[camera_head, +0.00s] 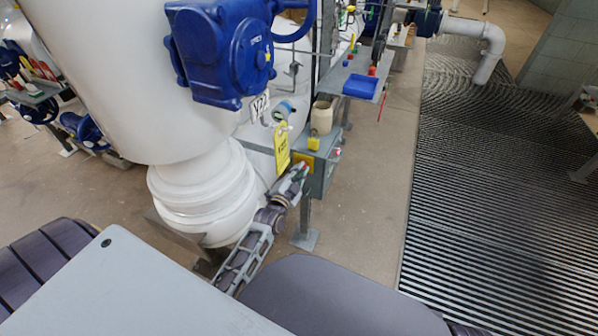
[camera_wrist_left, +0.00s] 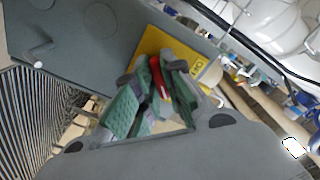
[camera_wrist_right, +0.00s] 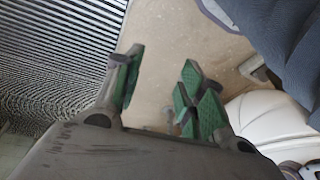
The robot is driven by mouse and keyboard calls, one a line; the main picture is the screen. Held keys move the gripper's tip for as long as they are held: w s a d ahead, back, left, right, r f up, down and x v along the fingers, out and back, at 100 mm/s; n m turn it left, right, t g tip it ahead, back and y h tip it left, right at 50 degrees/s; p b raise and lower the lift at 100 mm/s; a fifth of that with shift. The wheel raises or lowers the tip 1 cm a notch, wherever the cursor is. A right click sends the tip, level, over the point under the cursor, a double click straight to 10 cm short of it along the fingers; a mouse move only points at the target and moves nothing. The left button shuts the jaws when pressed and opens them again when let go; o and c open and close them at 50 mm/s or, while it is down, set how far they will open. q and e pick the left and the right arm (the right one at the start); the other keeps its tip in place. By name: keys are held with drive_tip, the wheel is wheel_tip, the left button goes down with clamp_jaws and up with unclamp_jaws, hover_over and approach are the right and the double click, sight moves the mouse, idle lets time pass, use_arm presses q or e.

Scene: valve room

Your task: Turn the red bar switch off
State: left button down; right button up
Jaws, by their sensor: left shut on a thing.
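The red bar switch (camera_wrist_left: 156,76) sits on a yellow plate (camera_wrist_left: 188,56) on the side of a grey box (camera_wrist_left: 95,30). In the head view only a small red part of the bar (camera_head: 303,168) shows beside the yellow plate. My left gripper (camera_head: 294,177) reaches the switch, and in the left wrist view its green-padded fingers (camera_wrist_left: 157,94) are shut around the bar. The fingers hide much of the bar, and I cannot tell its exact angle. My right gripper (camera_wrist_right: 163,85) is open and empty above bare floor; it does not show in the head view.
A large white pipe (camera_head: 200,190) with a blue valve gearbox (camera_head: 222,55) stands close to my left arm. A yellow tag (camera_head: 282,149) hangs just above the gripper. A blue tray (camera_head: 360,86) sits on a shelf behind.

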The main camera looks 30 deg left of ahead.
use_arm(q)
drive_tip(key=n+p, duration=1)
drive_tip(key=n, duration=0.7)
drive_tip(key=shift+d+n, duration=0.1)
drive_tip(key=shift+n, duration=0.2)
use_arm(e)
drive_tip(key=s+d+f, duration=0.1)
drive_tip(key=d+f, duration=0.1)
drive_tip(key=f, duration=0.8)
drive_tip(key=s+d+f+g+h, duration=0.1)
drive_tip(key=s+d+f, duration=0.1)
drive_tip(key=f, duration=0.8)
drive_tip(key=shift+d, duration=0.5)
drive_tip(key=shift+f, duration=0.15)
use_arm(q)
drive_tip(key=c, duration=1.5)
unclamp_jaws()
